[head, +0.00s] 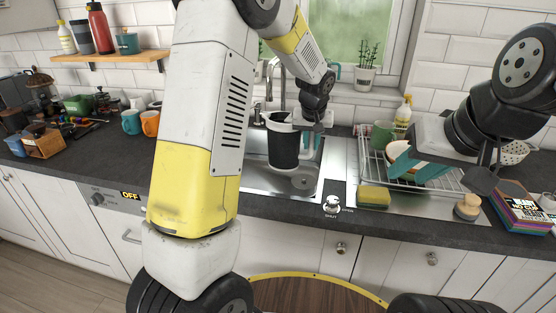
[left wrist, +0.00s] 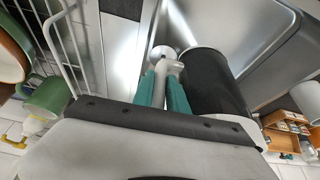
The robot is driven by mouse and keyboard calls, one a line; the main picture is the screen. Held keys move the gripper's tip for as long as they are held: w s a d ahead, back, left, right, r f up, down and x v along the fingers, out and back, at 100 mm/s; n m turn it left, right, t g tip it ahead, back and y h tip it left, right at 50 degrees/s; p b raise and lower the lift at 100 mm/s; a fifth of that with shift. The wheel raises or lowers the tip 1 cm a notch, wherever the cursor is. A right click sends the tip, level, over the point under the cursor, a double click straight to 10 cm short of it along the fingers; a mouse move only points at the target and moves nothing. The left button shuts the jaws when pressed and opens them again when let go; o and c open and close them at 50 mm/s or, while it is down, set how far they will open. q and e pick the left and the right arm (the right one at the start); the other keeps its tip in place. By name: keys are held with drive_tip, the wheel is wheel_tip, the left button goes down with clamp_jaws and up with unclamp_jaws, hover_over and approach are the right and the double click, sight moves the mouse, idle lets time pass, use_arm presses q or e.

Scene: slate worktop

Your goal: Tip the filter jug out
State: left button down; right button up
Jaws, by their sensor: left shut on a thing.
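The filter jug (head: 284,150) is dark with a pale rim and looks roughly upright above the sink basin (head: 254,178). My left gripper (head: 308,146) is at its right side, shut on its handle. In the left wrist view, the teal fingers (left wrist: 163,92) close around the pale handle, with the jug's dark body (left wrist: 215,82) just to the right. The jug's contents cannot be seen. My right gripper (head: 415,165) is empty above the dish rack, its teal fingers apart.
The dish rack (head: 365,150) holds a green mug (head: 382,133) and bowls right of the sink. A yellow sponge (head: 374,196), a brush (head: 468,207) and books (head: 524,207) lie near the front edge. Teal and orange mugs (head: 150,123) stand left. The drain (left wrist: 163,52) shows beyond my left fingers.

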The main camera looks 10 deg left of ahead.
use_arm(q)
drive_tip(key=w+d+r+n+y, duration=0.1)
drive_tip(key=w+d+n, duration=0.3)
drive_tip(key=w+d, duration=0.3)
drive_tip(key=shift+w+d+r+n+y, duration=0.2)
drive_tip(key=shift+d+n+y, duration=0.2)
drive_tip(key=shift+d, duration=0.45)
drive_tip(key=shift+a, duration=0.1)
